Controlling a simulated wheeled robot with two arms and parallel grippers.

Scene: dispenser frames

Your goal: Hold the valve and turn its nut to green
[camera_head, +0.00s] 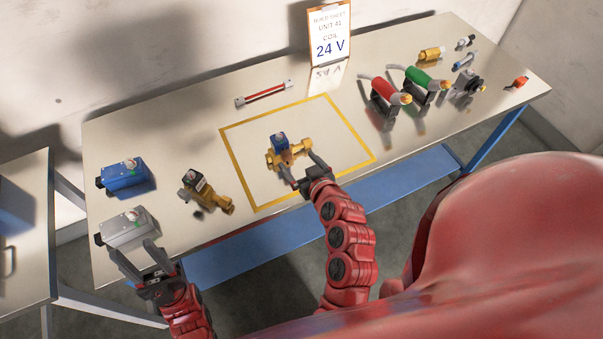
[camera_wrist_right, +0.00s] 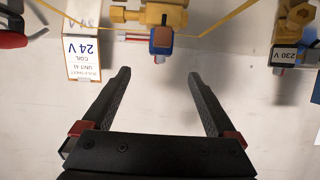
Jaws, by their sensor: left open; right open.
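A brass valve (camera_head: 303,146) with a blue coil block (camera_head: 279,140) stands inside the yellow outline on the table. In the right wrist view the valve (camera_wrist_right: 150,15) is at the top, partly cut off, with an orange-red face on its blue block (camera_wrist_right: 161,40). A separate nut or its indicator colour is too small to tell for sure. My right gripper (camera_head: 298,165) is open at the valve's near side; the wrist view shows nothing between its fingers (camera_wrist_right: 158,75). My left gripper (camera_head: 134,250) is open and empty by the table's front left edge, away from the valve.
A second brass valve with a black coil (camera_head: 197,185) stands to the left. A blue box (camera_head: 124,176) and a grey box (camera_head: 128,228) are further left. A 24 V sign (camera_head: 329,35) stands behind.

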